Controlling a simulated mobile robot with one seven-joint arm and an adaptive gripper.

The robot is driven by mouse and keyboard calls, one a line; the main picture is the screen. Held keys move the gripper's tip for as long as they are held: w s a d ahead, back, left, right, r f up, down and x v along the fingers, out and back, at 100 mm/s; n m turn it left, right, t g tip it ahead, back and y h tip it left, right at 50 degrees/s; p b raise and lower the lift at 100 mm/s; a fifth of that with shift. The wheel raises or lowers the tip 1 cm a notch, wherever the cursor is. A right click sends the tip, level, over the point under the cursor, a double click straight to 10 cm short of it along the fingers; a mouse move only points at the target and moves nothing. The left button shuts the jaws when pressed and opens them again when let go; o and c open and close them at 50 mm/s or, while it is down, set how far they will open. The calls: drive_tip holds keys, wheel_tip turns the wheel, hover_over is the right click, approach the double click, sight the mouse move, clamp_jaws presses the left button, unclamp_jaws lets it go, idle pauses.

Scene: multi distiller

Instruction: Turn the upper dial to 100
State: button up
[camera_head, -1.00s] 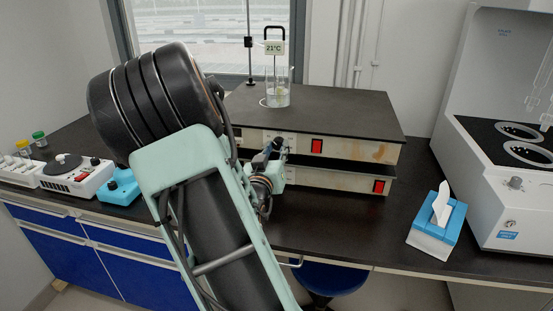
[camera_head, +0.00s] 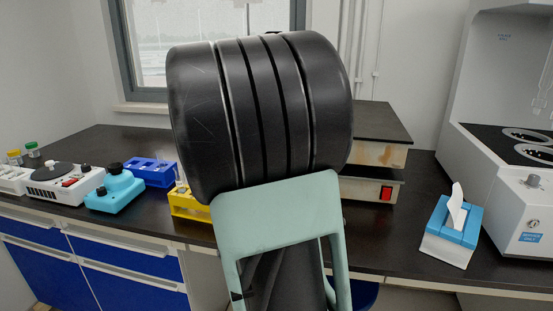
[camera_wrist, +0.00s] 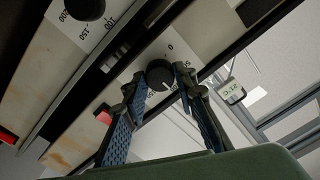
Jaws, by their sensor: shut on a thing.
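In the wrist view, the upper dial (camera_wrist: 160,74) is a round black knob on the pale front panel of the upper hot plate. My gripper (camera_wrist: 161,76) is shut on it, with one finger on each side. In the head view, my arm hides the gripper and both dials.
The upper hot plate (camera_head: 385,122) sits above the lower one, whose red switch (camera_head: 386,193) shows. A tissue box (camera_head: 450,232) stands to the right. A blue device (camera_head: 115,190), a blue rack (camera_head: 150,171) and a yellow rack (camera_head: 186,203) are to the left.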

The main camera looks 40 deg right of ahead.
idle(0.3)
drive_tip(key=o, duration=1.2)
drive_tip(key=shift+c, duration=0.2)
drive_tip(key=v, duration=0.7)
drive_tip(key=shift+s+a, duration=0.15)
drive_tip(key=shift+a, duration=0.1)
